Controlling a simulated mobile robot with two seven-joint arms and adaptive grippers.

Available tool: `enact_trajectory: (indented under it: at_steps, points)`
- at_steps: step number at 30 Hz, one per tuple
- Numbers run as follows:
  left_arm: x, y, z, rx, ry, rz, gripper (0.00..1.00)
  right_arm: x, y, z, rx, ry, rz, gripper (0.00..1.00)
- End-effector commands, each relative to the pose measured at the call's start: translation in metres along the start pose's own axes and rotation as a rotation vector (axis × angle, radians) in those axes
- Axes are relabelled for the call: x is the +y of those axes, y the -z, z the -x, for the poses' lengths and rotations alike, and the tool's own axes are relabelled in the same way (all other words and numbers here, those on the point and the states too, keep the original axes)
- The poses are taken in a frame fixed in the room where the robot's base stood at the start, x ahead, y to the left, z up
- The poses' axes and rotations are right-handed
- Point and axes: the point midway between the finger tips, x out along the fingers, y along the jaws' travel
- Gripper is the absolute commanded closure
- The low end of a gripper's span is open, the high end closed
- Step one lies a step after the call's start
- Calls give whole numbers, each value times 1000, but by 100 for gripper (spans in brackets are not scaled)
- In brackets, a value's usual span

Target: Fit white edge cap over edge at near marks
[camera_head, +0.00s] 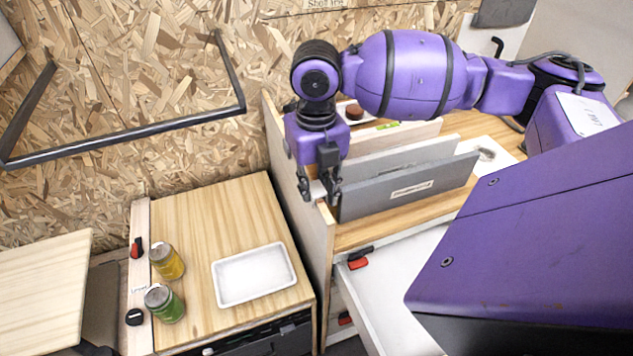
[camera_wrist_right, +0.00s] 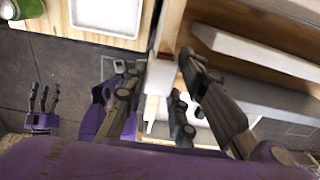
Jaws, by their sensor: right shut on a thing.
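My right gripper (camera_head: 321,192) is over the upper edge of the upright wooden panel (camera_head: 316,240). In the right wrist view, my right gripper (camera_wrist_right: 168,98) is shut on the white edge cap (camera_wrist_right: 154,106), which shows as a pale strip between its fingers. The cap is close to the panel edge (camera_wrist_right: 168,32) in that view. I cannot tell whether it touches or sits over the edge. The marks are not clearly visible. My left gripper (camera_wrist_right: 41,108) is at the left of the right wrist view, empty, with its dark fingers apart.
A grey labelled board (camera_head: 405,190) and other upright boards stand just right of the gripper. Left of the panel, a wooden counter (camera_head: 205,220) holds a white tray (camera_head: 254,275), a yellow jar (camera_head: 167,263) and a green jar (camera_head: 164,305). A white drawer (camera_head: 390,300) is open at the front.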

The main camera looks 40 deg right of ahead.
Motion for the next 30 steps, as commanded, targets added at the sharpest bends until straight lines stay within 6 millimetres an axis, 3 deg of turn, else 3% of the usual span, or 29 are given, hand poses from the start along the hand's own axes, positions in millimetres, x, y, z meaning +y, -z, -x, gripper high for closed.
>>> enact_trajectory:
  at_steps: [7, 8, 13, 23, 30]
  points:
    - [0, 1, 0, 1, 0, 0, 53, 0, 0, -1, -1, 0, 0, 88]
    - [0, 1, 0, 1, 0, 0, 53, 0, 0, -1, -1, 0, 0, 74]
    - [0, 1, 0, 1, 0, 0, 53, 0, 0, -1, -1, 0, 0, 53]
    - [-1, -1, 1, -2, 2, 1, 53, 0, -1, 1, -2, -1, 0, 53]
    - [-1, 0, 0, 0, 1, 1, 53, 0, -2, 37, -7, -2, 0, 53]
